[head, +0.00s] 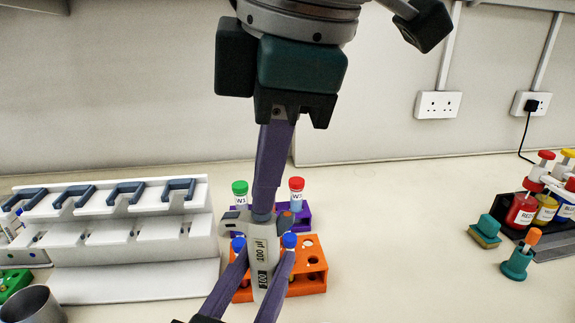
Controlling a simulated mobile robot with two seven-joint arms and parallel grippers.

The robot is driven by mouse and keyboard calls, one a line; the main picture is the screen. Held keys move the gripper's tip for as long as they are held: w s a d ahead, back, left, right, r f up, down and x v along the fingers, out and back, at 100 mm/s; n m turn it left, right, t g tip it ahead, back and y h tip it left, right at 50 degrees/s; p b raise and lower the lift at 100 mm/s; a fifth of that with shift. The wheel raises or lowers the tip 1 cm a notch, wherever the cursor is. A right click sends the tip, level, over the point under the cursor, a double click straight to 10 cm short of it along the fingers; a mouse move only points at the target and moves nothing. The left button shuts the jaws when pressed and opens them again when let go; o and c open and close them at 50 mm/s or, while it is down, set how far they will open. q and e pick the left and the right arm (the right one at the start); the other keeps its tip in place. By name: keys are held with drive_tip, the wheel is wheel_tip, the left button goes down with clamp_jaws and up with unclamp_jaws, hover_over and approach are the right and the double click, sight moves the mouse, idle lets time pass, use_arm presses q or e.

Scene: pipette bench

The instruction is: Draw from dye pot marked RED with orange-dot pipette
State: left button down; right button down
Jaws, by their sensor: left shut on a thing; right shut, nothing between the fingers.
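My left gripper (263,262) comes up from the bottom edge and is shut on a grey-white pipette (261,243) marked 100 µl. The pipette's lower end is not visible. My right gripper (263,210) hangs from above, shut and empty, its fingertips at the pipette's top end; contact is unclear. The dye pot marked RED (521,211) stands in a black holder (509,230) at the far right, away from both grippers.
A white pipette stand (135,265) fills the left. An orange rack (311,268) and a purple rack (304,216) hold capped tubes behind the grippers. A teal block (486,231) and a teal piece with an orange top (517,263) stand before the pots. The bench right of centre is clear.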

drive_tip(key=shift+r, duration=0.75)
idle(0.6)
wheel_tip(320, 180, up, 6)
drive_tip(key=shift+f, duration=0.1)
idle(0.4)
use_arm(q)
drive_tip(key=shift+r, duration=0.15)
